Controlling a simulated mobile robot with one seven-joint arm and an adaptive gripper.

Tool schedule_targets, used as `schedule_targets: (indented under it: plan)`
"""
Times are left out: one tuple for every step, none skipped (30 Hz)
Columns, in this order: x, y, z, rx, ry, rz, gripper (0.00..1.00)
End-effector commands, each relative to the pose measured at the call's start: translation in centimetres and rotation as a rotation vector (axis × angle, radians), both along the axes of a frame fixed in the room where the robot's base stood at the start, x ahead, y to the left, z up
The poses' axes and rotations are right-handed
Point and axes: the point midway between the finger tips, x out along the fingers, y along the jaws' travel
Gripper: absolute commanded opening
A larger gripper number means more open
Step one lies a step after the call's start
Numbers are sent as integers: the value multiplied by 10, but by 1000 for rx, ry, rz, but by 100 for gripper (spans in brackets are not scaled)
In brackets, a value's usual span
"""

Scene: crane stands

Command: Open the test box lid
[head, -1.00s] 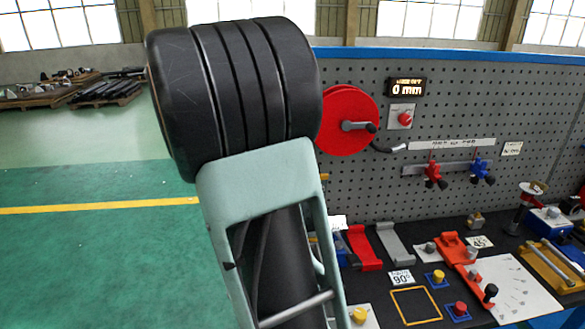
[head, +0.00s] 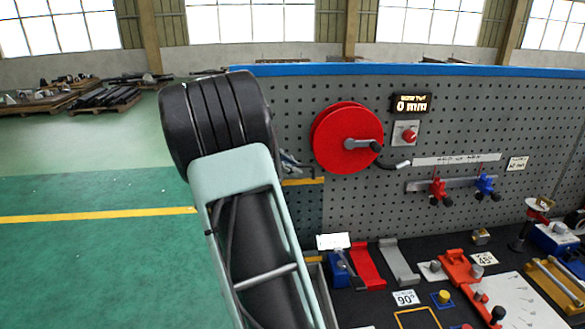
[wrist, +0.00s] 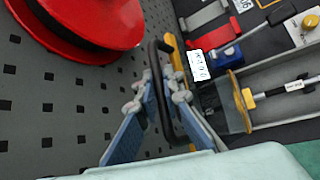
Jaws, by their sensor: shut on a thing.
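My gripper (wrist: 158,92) shows in the wrist view with its fingers shut on a black loop handle (wrist: 164,58). The handle is at a yellow edge of the test box lid, a see-through tinted panel (wrist: 222,108) with another yellow edge on its far side. In the head view the lid (head: 305,220) appears raised, standing upright in front of the pegboard, with its yellow edge on top. The grey test box (wrist: 262,88) is open to view in the wrist view, with a yellow-ended rod inside. My arm hides most of the gripper and box in the head view.
A red reel (head: 346,138) with a crank is on the pegboard (head: 300,105) close by. A red bracket (head: 366,266), a grey bracket (head: 399,262) and a blue block (head: 338,270) lie on the dark bench to the right. Green floor (head: 90,260) is free at left.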

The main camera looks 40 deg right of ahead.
Motion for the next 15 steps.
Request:
schedule_targets:
  plan:
    - [0,0,1,-1,1,1,0]
    - [0,0,1,-1,1,1,0]
    - [0,0,1,-1,1,1,0]
    - [0,0,1,-1,1,1,0]
    - [0,0,1,-1,1,1,0]
    - [0,0,1,-1,1,1,0]
    - [0,0,1,-1,1,1,0]
    - [0,0,1,-1,1,1,0]
    - [0,0,1,-1,1,1,0]
    - [0,0,1,-1,1,1,9]
    - [0,0,1,-1,1,1,12]
    - [0,0,1,-1,1,1,16]
    - [0,0,1,-1,1,1,20]
    - [0,0,1,-1,1,1,23]
    - [0,0,0,-1,1,1,25]
